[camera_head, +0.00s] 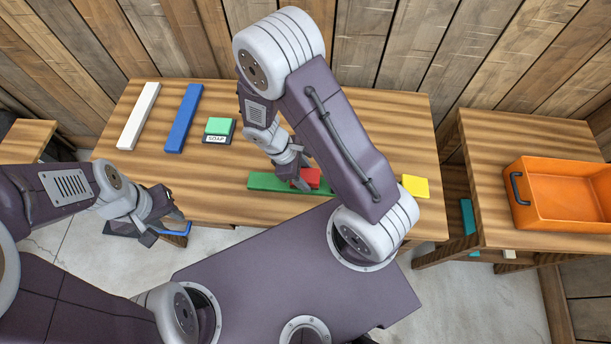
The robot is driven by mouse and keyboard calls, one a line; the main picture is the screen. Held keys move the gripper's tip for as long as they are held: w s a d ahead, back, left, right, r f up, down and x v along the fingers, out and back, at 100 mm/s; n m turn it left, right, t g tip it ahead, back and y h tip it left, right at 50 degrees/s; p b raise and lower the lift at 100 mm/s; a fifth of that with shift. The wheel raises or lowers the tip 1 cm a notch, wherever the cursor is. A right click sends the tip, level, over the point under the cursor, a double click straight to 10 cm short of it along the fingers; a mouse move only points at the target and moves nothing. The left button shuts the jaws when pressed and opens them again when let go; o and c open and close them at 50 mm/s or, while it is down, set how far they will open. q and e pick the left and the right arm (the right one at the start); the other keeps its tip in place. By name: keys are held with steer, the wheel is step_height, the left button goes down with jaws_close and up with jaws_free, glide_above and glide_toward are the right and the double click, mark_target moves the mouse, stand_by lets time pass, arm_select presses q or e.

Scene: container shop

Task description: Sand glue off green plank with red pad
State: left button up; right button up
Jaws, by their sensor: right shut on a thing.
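The green plank (268,182) lies lengthwise along the front part of the wooden table, partly hidden behind my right arm. The red pad (311,177) is at the plank's right part, and my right gripper (300,181) is shut on it. The pad appears to rest on the plank, but the arm hides the contact. I cannot make out any glue on the plank. My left gripper (165,228) is at the table's front left edge, away from the plank. A blue thing shows beside its fingers; whether the jaws are open is unclear.
On the table (220,190) lie a white plank (138,115), a blue plank (183,118), a green block on a dark holder labelled SOAP (216,138), and a yellow pad (415,186). An orange crate (565,212) stands on the right side table. The table's left middle is clear.

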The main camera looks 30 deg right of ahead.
steer(key=shift+a+r+p, duration=0.15)
steer(key=shift+r+p, duration=0.2)
steer(key=shift+r, duration=0.4)
step_height(320, 180, up, 4)
steer(key=p, duration=0.3)
steer(key=shift+f+p, duration=0.1)
steer(key=shift+p, duration=0.25)
steer(key=shift+w+a+r+p, duration=0.1)
steer(key=shift+a+r+p, duration=0.05)
steer(key=shift+r+p, duration=0.4)
steer(key=shift+f, duration=0.1)
